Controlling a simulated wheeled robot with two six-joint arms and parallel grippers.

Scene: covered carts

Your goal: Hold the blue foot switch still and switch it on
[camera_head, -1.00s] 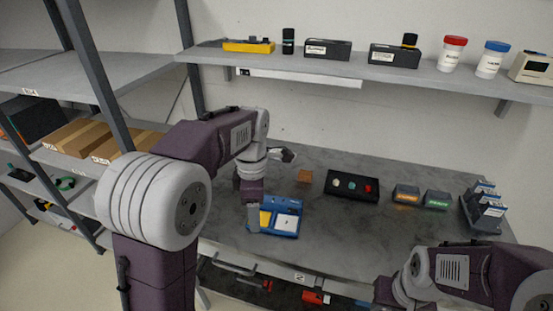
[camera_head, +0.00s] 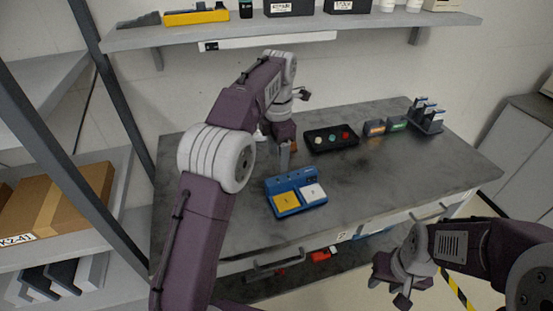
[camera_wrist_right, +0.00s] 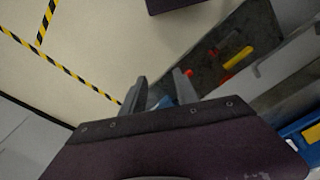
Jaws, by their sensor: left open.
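The blue foot switch (camera_head: 296,193) lies on the grey worktop. It has a yellow pedal (camera_head: 290,202) on the left and a white pedal (camera_head: 312,192) on the right, with small details along its back edge. My left gripper (camera_head: 285,162) points down just behind the switch in the head view, open and apart from the pedals. My right gripper (camera_head: 389,292) is low in front of the worktop, away from the switch. In the right wrist view its fingers (camera_wrist_right: 160,88) are apart, with nothing clearly held between them.
A small brown block is partly hidden by my left gripper. The worktop right of the switch is clear.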

